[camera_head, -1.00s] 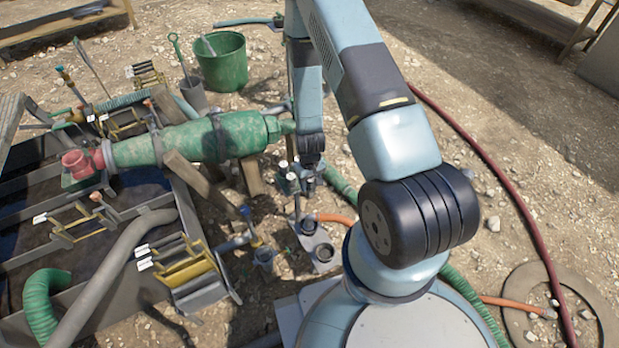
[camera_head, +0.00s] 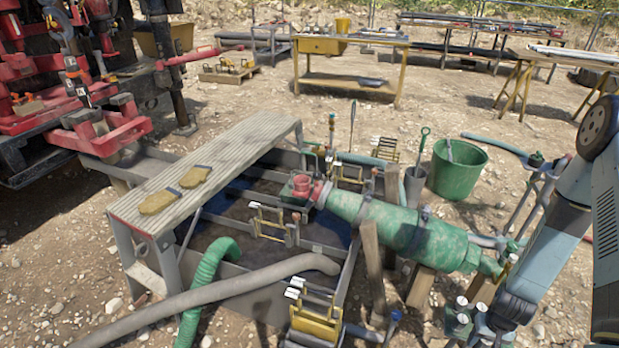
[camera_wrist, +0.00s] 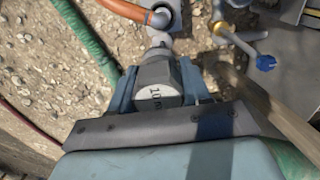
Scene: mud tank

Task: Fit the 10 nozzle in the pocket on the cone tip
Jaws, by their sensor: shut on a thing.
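In the wrist view, my gripper (camera_wrist: 160,70) is shut on the 10 nozzle (camera_wrist: 157,94), a grey angular piece whose pale face carries a "10" marking. Its fingers clasp it from both sides. In the head view, the green cone (camera_head: 400,228) lies on wooden props, with a red fitting (camera_head: 301,187) at its left end. Its narrow right end (camera_head: 489,265) is close to my arm. I cannot make out the pocket there. My gripper is not clear at the bottom right of the head view.
Pale-topped pieces (camera_head: 462,303) stand by the cone's right end. In the wrist view, an orange hose (camera_wrist: 127,10), a grey fitting (camera_wrist: 160,19) and a blue-handled valve (camera_wrist: 264,61) are close by. A green bucket (camera_head: 457,170) stands behind the cone. Yellow-framed racks (camera_head: 318,318) stand in front.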

